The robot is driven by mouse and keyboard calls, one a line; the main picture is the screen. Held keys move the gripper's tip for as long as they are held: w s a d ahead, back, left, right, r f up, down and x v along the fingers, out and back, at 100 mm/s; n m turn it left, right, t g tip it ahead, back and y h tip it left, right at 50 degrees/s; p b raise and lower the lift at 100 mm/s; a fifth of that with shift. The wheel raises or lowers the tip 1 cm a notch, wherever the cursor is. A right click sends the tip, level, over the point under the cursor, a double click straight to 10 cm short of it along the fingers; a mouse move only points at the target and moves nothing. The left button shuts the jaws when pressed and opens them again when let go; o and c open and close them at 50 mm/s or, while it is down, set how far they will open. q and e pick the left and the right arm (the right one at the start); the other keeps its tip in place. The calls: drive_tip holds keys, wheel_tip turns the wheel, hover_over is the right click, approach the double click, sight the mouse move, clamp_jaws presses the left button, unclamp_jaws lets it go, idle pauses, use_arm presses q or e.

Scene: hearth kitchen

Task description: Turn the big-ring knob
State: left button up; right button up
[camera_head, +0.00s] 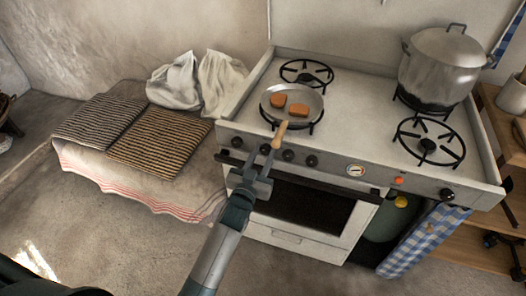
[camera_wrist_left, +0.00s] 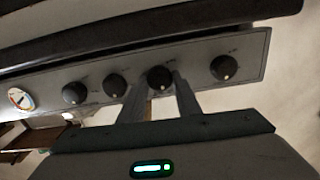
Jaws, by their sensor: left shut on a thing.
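The stove's front panel (camera_head: 335,168) carries a row of dark round knobs. My left gripper (camera_head: 264,163) reaches up to this panel from below. Its fingers are shut on the second knob from the left (camera_head: 265,149). In the left wrist view, where the row runs the other way round, this knob (camera_wrist_left: 160,78) sits between the two finger ends. The outermost knob (camera_head: 236,142) and two knobs to the right (camera_head: 288,155) (camera_head: 312,160) are free. The knob markings are too small to read. My right gripper is out of view.
A pan (camera_head: 292,101) with two brown pieces stands on the front left burner, its wooden handle (camera_head: 279,134) jutting over the panel close above my gripper. A large pot (camera_head: 440,65) stands back right. The oven rail (camera_head: 300,178) runs just below the knobs.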

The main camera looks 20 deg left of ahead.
use_arm(q)
drive_tip(key=shift+m, duration=1)
drive_tip(key=shift+m+p, duration=0.3)
drive_tip(key=shift+m, duration=0.1)
drive_tip(key=o, duration=1.1)
drive_tip(key=shift+c, duration=0.2)
drive_tip(key=shift+s, duration=0.15)
